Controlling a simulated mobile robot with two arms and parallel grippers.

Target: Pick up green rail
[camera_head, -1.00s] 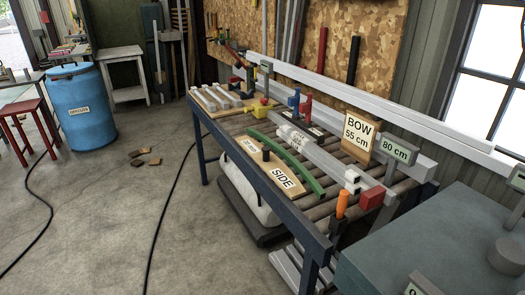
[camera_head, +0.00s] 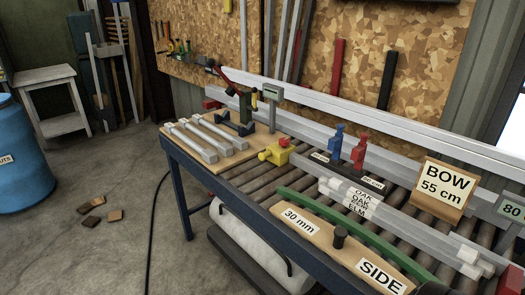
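The green rail (camera_head: 340,224) is a long, slightly curved strip lying on the roller table, running from the middle of the table toward the lower right. It lies behind a wooden board (camera_head: 312,228) marked "30 mm" and "SIDE", which has a dark knob. Its far right end is near the picture's lower right and not clear. Neither of my grippers is in the head view.
Labelled pale bars (camera_head: 385,215) lie behind the rail, with a "BOW 55 cm" sign (camera_head: 446,186) to the right. A yellow block (camera_head: 277,152), blue and red clamps (camera_head: 358,153) and a board of grey bars (camera_head: 212,140) stand farther back. Open floor is at left.

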